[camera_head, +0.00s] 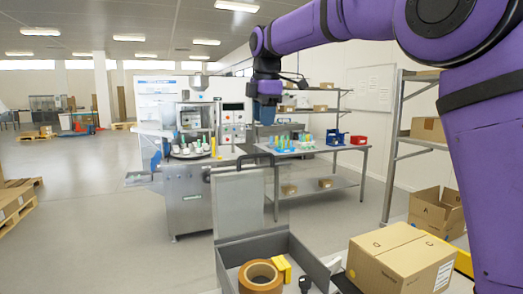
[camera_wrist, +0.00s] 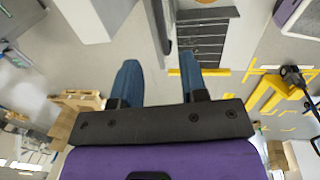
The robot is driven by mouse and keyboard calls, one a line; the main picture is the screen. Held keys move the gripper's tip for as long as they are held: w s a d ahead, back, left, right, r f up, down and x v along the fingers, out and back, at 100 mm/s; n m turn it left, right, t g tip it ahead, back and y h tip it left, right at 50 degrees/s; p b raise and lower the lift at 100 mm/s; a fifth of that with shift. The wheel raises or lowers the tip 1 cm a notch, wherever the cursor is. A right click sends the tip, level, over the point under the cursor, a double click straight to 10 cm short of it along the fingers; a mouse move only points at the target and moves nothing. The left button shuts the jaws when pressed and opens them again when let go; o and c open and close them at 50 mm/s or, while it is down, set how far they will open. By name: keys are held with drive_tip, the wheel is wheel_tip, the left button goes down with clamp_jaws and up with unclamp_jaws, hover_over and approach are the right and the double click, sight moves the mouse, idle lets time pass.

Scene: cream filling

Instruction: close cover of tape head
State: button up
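The tape head is a grey open-topped box (camera_head: 228,256) at the bottom middle of the head view. A brown tape roll (camera_head: 261,275) and a yellow part (camera_head: 283,267) sit in it. Its cover (camera_head: 239,205) stands upright and open at the back of the box, with a dark handle (camera_head: 256,157) at its top edge. My gripper (camera_head: 265,116) hangs in the air above the handle in the picture, apart from it. The wrist view shows its blue fingers (camera_wrist: 158,76) spread with nothing between them; a thin dark bar lies farther off, which I cannot identify.
A closed cardboard box (camera_head: 395,259) is at the right of the tape head, with an open carton (camera_head: 437,207) behind it. A steel machine (camera_head: 190,195) and a table with small items (camera_head: 318,149) stand beyond. Open floor (camera_head: 100,225) is at left.

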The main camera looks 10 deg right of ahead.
drive_tip(key=f, duration=0.3)
drive_tip(key=w+f, duration=0.1)
drive_tip(key=f, duration=0.5)
drive_tip(key=shift+w+a+f, duration=0.1)
drive_tip(key=shift+w+f, duration=0.15)
drive_tip(key=shift+c, duration=0.2)
clamp_jaws()
